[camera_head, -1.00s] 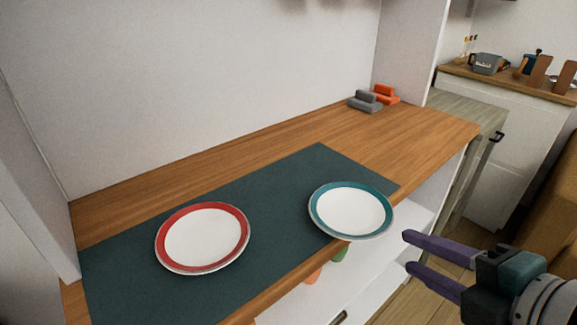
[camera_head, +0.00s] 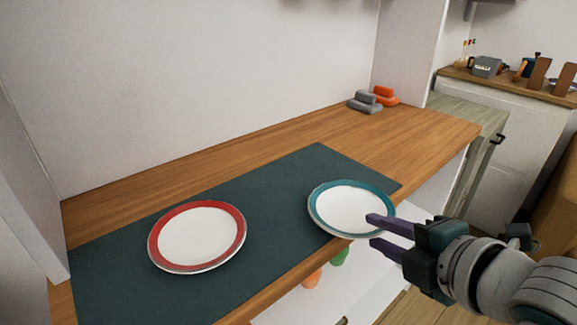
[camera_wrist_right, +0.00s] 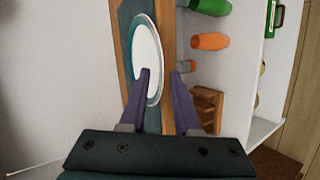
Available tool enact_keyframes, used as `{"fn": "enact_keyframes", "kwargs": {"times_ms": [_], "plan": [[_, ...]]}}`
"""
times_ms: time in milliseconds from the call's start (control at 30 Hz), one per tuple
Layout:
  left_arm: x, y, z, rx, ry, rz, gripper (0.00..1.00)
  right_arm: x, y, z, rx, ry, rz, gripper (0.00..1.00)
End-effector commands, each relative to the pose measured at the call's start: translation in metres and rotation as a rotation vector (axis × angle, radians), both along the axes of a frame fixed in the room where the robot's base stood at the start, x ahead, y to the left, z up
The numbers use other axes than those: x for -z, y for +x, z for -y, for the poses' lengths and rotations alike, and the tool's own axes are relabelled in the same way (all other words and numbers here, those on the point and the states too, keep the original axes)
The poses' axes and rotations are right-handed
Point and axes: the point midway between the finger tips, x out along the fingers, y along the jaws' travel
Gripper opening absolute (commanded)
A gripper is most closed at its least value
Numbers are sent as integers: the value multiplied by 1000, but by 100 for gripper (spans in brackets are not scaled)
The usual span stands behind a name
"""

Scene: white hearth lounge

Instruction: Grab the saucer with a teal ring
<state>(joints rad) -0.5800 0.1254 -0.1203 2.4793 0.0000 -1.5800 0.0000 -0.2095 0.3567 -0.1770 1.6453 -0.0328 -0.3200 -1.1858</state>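The saucer with a teal ring (camera_head: 347,211) lies on the dark green mat (camera_head: 265,192), its near right rim over the counter's front edge. It also shows in the right wrist view (camera_wrist_right: 147,62). My right gripper (camera_head: 370,231) is open at the saucer's near right rim, one purple finger over the plate and the other lower. In the right wrist view its fingers (camera_wrist_right: 160,78) stand either side of the rim, and I cannot tell whether they touch it. The saucer with a red ring (camera_head: 197,238) lies to the left on the mat. My left gripper is not in view.
The wooden counter (camera_head: 425,138) is bare to the right of the mat. Grey (camera_head: 364,103) and orange (camera_head: 384,96) blocks sit at its back. Below is a white shelf with an orange item (camera_wrist_right: 211,41) and a green item (camera_wrist_right: 212,6).

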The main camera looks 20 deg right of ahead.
Motion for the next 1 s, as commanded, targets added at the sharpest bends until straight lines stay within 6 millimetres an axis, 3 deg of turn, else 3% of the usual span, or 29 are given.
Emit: {"fn": "enact_keyframes", "kwargs": {"times_ms": [33, 267, 1000], "plan": [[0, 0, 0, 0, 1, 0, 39, 0, 0, 0, 0, 0, 0, 24], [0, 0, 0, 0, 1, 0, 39, 0, 0, 0, 0, 0, 0, 0], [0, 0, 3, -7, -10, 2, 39, 0, 0, 0, 0, 0, 0, 0]]}}
